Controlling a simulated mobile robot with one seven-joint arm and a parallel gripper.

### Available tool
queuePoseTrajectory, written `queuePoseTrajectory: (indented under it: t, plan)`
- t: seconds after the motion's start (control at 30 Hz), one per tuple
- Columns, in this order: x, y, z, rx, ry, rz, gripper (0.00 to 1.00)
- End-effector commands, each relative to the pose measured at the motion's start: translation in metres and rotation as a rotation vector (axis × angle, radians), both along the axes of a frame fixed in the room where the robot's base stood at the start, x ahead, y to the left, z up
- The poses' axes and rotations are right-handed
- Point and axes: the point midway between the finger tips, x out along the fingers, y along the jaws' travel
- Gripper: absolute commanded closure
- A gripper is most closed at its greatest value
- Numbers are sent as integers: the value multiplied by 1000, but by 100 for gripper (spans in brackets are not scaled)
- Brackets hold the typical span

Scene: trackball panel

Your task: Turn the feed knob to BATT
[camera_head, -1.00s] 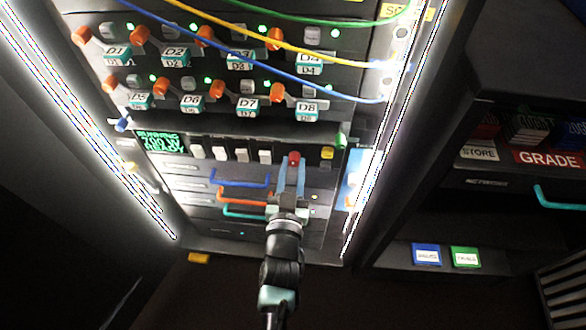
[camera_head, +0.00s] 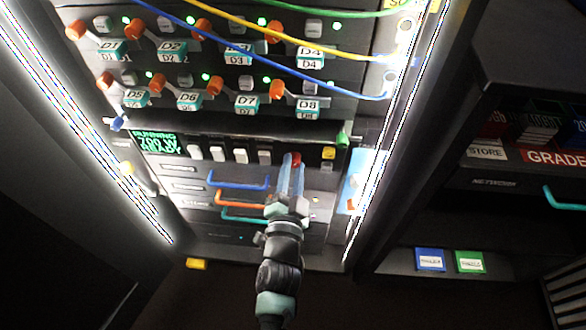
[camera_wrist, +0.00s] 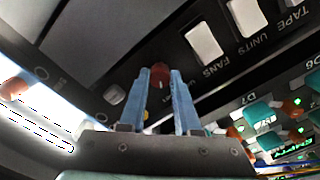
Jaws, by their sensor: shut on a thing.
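The feed knob appears to be the small red knob on the dark panel; it shows in the head view (camera_head: 297,159) at the right of the white switch row and in the wrist view (camera_wrist: 160,74). My gripper (camera_head: 291,168) reaches up to it from below. In the wrist view the two blue fingers (camera_wrist: 160,82) stand on either side of the red knob, shut on it. The fingers hide much of the knob's sides. I cannot read a BATT mark or tell which way the knob points.
White switches (camera_head: 241,155) labelled FANS and UNITS in the wrist view sit beside the knob. A yellow button (camera_head: 328,153) is to its right. Blue (camera_head: 238,183) and orange (camera_head: 238,202) handles lie to the lower left. Cables (camera_head: 290,70) hang across the upper panel.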

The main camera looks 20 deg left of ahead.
Motion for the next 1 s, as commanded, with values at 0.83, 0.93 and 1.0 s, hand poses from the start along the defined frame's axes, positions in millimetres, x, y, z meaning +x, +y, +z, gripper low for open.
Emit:
queuePoseTrajectory:
  t: [0.83, 0.93, 1.0]
  plan:
    - [0, 0, -1, 30, 10, 0, 38]
    - [0, 0, 0, 30, 10, 0, 38]
    - [0, 0, 0, 30, 10, 0, 38]
